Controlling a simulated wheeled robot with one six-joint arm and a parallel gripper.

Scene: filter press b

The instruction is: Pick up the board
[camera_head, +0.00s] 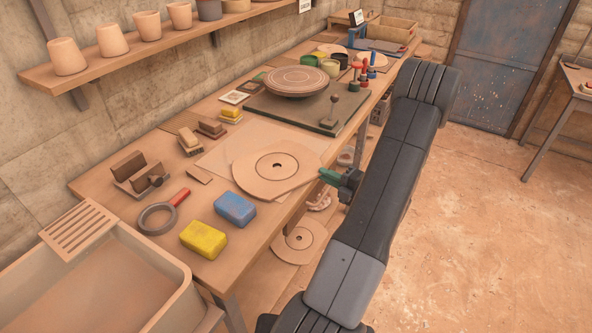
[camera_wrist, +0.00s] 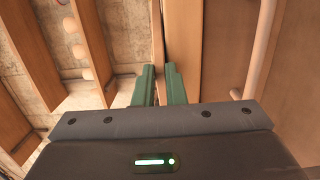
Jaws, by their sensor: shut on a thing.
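The board is a flat, tan, roughly round piece (camera_head: 262,178) with a small dark hole in its middle, at the table's front edge in the head view. My gripper (camera_head: 328,177), with green fingers, is at the board's right edge, beyond the table edge. In the wrist view my gripper's fingers (camera_wrist: 161,84) stand close together with a thin gap between them, shut on the board's edge. The board looks flat and low over the table; whether it touches the tabletop I cannot tell.
The wooden table (camera_head: 165,262) holds a yellow sponge (camera_head: 203,240), a blue sponge (camera_head: 235,210), a ring with a red handle (camera_head: 158,217) and a turntable wheel (camera_head: 296,82). A sink (camera_head: 105,285) stands at left. Another round board (camera_head: 299,243) lies below. The floor at right is open.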

